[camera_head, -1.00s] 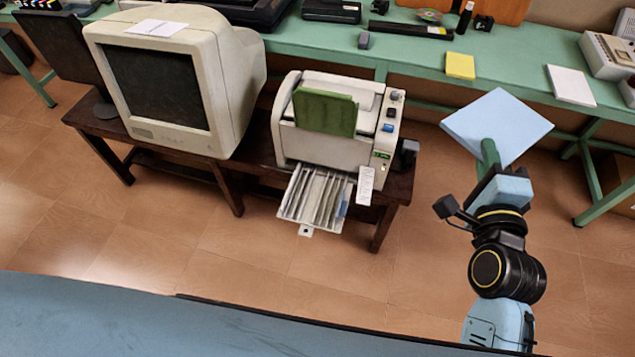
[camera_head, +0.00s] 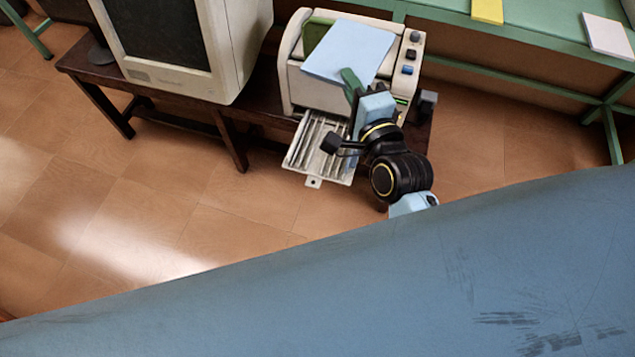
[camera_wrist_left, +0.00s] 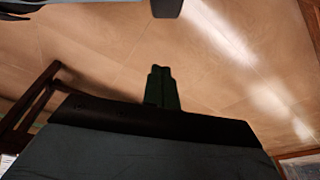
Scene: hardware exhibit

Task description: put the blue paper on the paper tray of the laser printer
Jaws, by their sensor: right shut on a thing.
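The blue paper (camera_head: 350,50) is a light blue sheet or thin stack. My right gripper (camera_head: 352,84) is shut on its near edge and holds it over the top of the laser printer (camera_head: 296,80). I cannot tell whether the paper touches the printer. A green upright panel or sheet (camera_head: 316,35) on the printer is partly hidden behind the paper. A pale slatted tray (camera_head: 312,150) sticks out low at the printer's front, partly covered by my right arm. My left gripper (camera_wrist_left: 161,72) shows only in the left wrist view, with its green fingers together and empty over the floor.
The printer stands on a dark wooden table (camera_head: 225,120) beside a large beige monitor (camera_head: 217,45). A green bench (camera_head: 540,32) behind holds a yellow pad (camera_head: 488,10) and a white pad (camera_head: 608,36). A blue surface (camera_head: 300,290) fills the foreground.

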